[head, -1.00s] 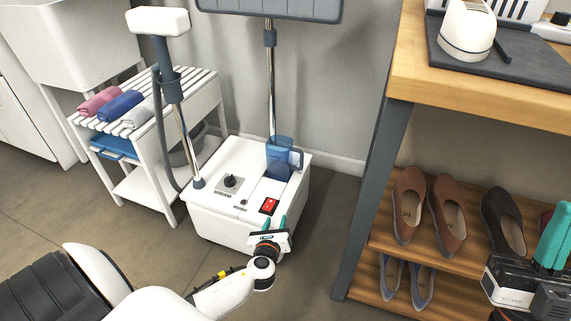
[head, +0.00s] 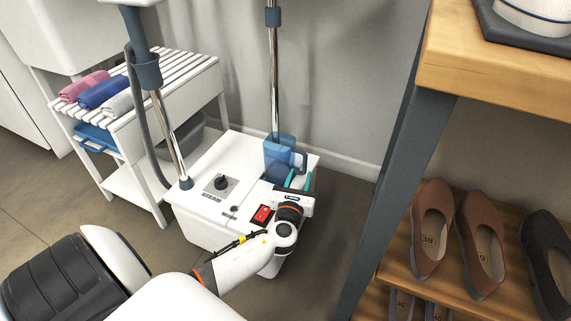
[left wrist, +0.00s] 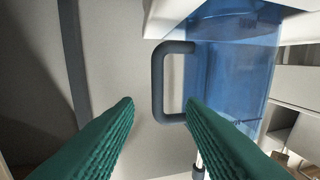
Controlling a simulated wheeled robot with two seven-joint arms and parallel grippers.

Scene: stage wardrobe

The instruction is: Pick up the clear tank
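The clear tank (head: 277,158) is a see-through blue container with a dark grey loop handle. It stands upright at the back right of the white steamer base (head: 205,165). My left gripper (head: 298,181) is just in front of the handle side of the tank. In the left wrist view, the tank (left wrist: 235,65) fills the upper right and its handle (left wrist: 158,85) faces left. The green fingers of the left gripper (left wrist: 160,106) are open, with the handle's lower part seen between the fingertips. No contact can be made out. My right gripper is not in view.
A metal pole (head: 273,70) rises close behind the tank, and another pole (head: 168,135) stands at the base's left. A wooden shelf unit (head: 500,65) with shoes is on the right. A white slatted rack (head: 165,75) with rolled towels is on the left.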

